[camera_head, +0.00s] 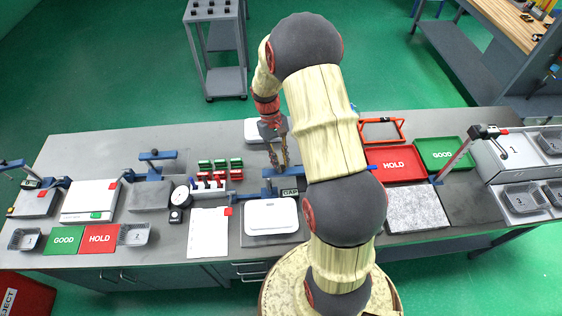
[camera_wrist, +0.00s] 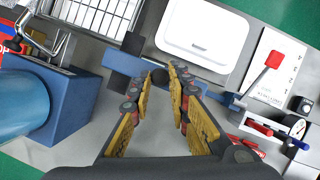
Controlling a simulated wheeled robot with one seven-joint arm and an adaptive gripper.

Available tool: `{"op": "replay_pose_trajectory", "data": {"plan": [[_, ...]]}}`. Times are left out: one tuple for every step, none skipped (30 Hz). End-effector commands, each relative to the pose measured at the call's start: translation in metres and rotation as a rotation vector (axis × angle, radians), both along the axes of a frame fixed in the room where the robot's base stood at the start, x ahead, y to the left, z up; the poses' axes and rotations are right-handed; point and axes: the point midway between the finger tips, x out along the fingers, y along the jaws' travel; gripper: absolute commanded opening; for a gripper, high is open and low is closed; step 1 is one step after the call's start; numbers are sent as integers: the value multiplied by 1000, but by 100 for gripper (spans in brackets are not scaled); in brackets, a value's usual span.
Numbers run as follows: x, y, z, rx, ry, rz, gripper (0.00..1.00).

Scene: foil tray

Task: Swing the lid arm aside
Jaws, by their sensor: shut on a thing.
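The lid arm appears as a blue bar on a blue stand behind the white foil tray (camera_head: 270,213); in the wrist view the bar (camera_wrist: 118,60) runs past my fingertips. The white tray also shows in the wrist view (camera_wrist: 205,38), apart from my fingers. My gripper (camera_head: 279,163) points down at the bar. In the wrist view (camera_wrist: 166,76) its fingers close around a small dark round knob or post at the bar. The fingers hide much of it, and my arm hides the stand's right part in the head view.
A red HOLD tray (camera_head: 393,164) and green GOOD tray (camera_head: 447,153) lie right. A dial gauge (camera_head: 180,197), white sheet (camera_head: 208,234) and red and green blocks (camera_head: 220,164) lie left. In the wrist view, a blue block (camera_wrist: 72,100) and wire rack (camera_wrist: 98,14) are close on the left.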

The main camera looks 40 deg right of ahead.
Motion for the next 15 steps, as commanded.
{"op": "replay_pose_trajectory", "data": {"plan": [[2, -1, 1, -2, -5, 0, 19], [2, -1, 1, -2, -5, 0, 20], [1, -1, 1, -2, -4, 0, 23], [1, -1, 1, -2, -4, 0, 24], [1, -1, 1, -2, -4, -1, 26], [1, -1, 0, -1, -3, -1, 28], [1, 0, 0, -1, -3, -1, 30], [1, 0, 0, -1, -3, -1, 32], [1, 0, 0, -1, -2, -1, 34], [1, 0, 0, -1, -2, -1, 36], [1, 0, 0, -1, -2, -1, 37], [1, 0, 0, -1, -2, -1, 37], [1, 0, 0, -1, -2, -1, 37], [0, 0, 0, -1, -2, -1, 37], [0, 0, 0, -1, -1, -1, 37]]}}
